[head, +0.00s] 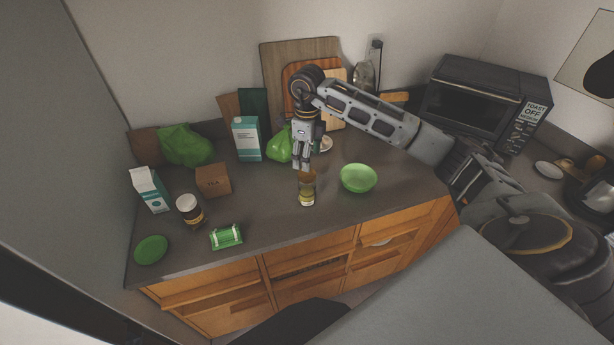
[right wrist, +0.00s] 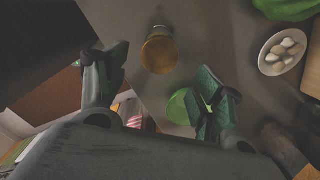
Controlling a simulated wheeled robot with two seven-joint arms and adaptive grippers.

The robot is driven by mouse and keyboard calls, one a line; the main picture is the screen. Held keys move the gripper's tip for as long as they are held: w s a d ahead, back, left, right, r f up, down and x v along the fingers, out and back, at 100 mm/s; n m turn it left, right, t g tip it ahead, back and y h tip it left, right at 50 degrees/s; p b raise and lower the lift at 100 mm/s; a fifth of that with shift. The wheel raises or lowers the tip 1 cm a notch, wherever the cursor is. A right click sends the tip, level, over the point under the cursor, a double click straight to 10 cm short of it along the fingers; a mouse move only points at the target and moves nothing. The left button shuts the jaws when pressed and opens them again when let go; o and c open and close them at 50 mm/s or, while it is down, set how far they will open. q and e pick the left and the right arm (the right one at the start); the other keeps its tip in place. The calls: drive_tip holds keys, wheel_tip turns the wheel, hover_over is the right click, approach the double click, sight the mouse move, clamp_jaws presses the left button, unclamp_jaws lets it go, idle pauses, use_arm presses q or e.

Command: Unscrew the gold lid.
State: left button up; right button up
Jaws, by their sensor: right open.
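The jar (head: 307,196) stands upright near the counter's front edge, left of the green bowl. Its gold lid (head: 307,176) is on top; the lid also shows from above in the right wrist view (right wrist: 159,54), just ahead of the fingers. My right gripper (head: 302,166) points down close above the lid, with its fingers apart and nothing between them. In the right wrist view the right gripper (right wrist: 161,84) shows one finger on each side, with the lid apart from both. My left gripper is not in view.
A green bowl (head: 358,178) stands right of the jar. A white-lidded jar (head: 190,211), brown box (head: 213,181), green packet (head: 227,236) and green plate (head: 151,249) are to the left. A green bag (head: 281,146) and boards (head: 280,62) are behind. Counter between packet and jar is clear.

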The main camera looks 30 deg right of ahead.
sight(307, 174)
drive_tip(key=shift+f+b, duration=1.65)
drive_tip(key=shift+f, duration=1.6)
drive_tip(key=c, duration=1)
drive_tip(key=shift+f, duration=0.25)
drive_tip(key=shift+b, duration=0.35)
drive_tip(key=shift+n, duration=0.8)
drive_tip(key=shift+s+n+b, duration=0.1)
drive_tip(key=shift+n+b, duration=1)
drive_tip(key=shift+n, duration=1.1)
